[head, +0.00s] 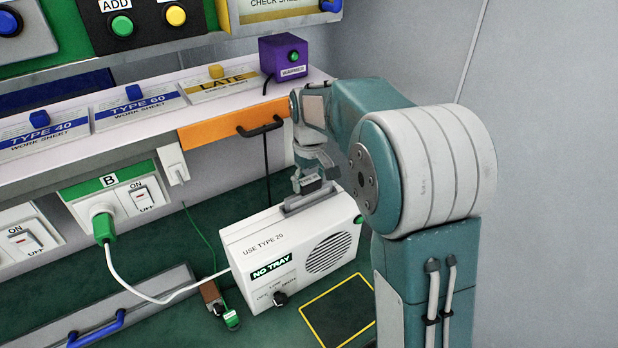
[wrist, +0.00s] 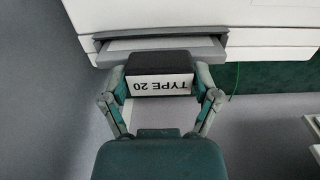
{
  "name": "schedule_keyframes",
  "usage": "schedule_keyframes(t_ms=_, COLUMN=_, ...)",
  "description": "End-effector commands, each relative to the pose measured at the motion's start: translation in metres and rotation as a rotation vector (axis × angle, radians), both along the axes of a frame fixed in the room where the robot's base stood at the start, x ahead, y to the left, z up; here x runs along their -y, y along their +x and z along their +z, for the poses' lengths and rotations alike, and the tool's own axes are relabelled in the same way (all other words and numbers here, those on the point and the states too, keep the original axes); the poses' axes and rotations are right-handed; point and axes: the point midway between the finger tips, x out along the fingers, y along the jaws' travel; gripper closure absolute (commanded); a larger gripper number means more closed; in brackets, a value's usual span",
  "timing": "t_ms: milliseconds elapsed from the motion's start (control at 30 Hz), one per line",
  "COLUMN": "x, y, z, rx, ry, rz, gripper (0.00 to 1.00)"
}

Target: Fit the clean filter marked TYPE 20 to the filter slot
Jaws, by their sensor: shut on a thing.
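My gripper (head: 311,172) is shut on the filter (wrist: 158,64), a dark block with a white label reading TYPE 20, upside down in the wrist view. The fingers (wrist: 160,100) grip its two sides. In the head view the filter (head: 311,185) is small and partly hidden by the fingers. It is just above the grey filter slot (head: 297,206) on top of a white machine marked USE TYPE 20 (head: 255,255). In the wrist view the slot (wrist: 110,45) lies just beyond the filter, which overlaps its near edge. I cannot tell whether they touch.
The machine's display (head: 271,267) reads NO TRAY. A shelf (head: 150,120) with work sheets and an orange drawer front (head: 222,128) stands behind. A purple box (head: 284,58) sits at the shelf's right end. A white cable (head: 150,298) runs to the machine from socket B.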

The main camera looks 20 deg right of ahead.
Motion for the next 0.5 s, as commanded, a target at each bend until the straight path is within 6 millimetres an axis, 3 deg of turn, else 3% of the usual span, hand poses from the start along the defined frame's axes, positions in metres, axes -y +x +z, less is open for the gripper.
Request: schedule_keyframes(t_ms=500, x=0.0, y=0.0, z=-0.016, rx=-0.001, ry=0.0, rz=0.0, gripper=0.71)
